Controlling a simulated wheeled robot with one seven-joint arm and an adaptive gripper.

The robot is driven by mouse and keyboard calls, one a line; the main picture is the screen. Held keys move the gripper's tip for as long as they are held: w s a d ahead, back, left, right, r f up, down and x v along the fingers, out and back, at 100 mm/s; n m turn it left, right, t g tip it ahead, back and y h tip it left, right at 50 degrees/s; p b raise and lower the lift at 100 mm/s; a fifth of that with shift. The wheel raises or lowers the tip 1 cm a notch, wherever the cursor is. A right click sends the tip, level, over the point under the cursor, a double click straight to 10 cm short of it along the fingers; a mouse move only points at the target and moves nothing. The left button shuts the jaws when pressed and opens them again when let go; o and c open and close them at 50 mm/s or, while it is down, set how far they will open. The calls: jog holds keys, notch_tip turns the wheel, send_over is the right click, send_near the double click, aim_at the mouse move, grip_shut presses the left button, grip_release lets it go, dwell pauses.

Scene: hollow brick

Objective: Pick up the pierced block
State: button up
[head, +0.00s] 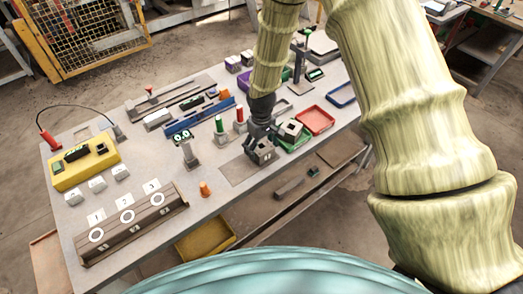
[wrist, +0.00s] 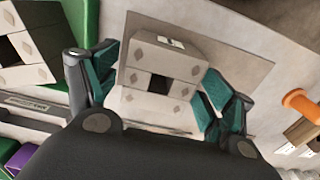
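The pierced block (wrist: 180,65) is pale grey with dark diamond marks, a small label and a square dark hole. In the wrist view it lies between the two teal-padded fingers of my gripper (wrist: 160,88). The fingers stand apart, one on either side of it; whether either pad touches is hard to tell. In the head view my gripper (head: 261,143) points down over the block (head: 264,156), which is at the grey mat (head: 236,171) and partly hidden by the fingers.
A similar pale block (head: 291,128) sits in a green tray (head: 298,142) close beside my gripper. A red tray (head: 316,121) lies beyond it. Red and green-topped posts (head: 220,128) stand to the left. An orange peg (head: 205,189) stands near the front edge.

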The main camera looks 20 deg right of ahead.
jog(key=c, duration=1)
jog(key=shift+o, duration=0.2)
jog(key=shift+r, duration=0.1)
